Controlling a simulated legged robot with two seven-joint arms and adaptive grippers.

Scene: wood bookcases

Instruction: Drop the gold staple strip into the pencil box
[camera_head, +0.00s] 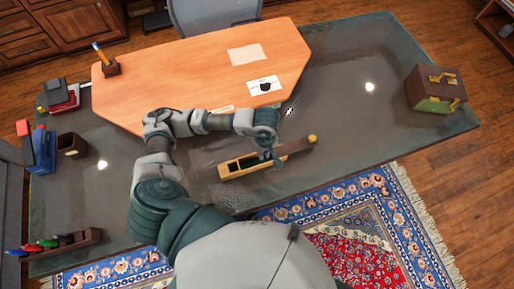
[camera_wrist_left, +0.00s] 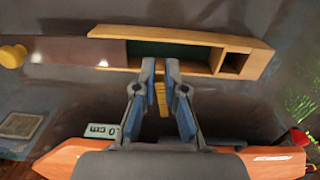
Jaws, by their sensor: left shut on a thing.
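The pencil box (camera_head: 229,176) is a long light-wood box on the grey glass desk. Its dark lid (camera_head: 296,148) with a yellow knob is slid to the right, leaving the green-lined inside uncovered. In the left wrist view the box (camera_wrist_left: 190,33) lies across the top, with a small square compartment at its right end. My left gripper (camera_head: 276,160) is at the box beside the lid's edge. In the wrist view my left gripper (camera_wrist_left: 160,68) is shut on the gold staple strip (camera_wrist_left: 162,98), its fingertips overlapping the box's near edge. My right gripper is not in view.
An orange wood board (camera_head: 180,80) covers the back of the desk, with a pencil holder (camera_head: 111,67) and papers (camera_head: 249,55). A brown-green box (camera_head: 436,90) stands at the right. A stamp rack (camera_head: 62,243) is at front left. Desk around the pencil box is clear.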

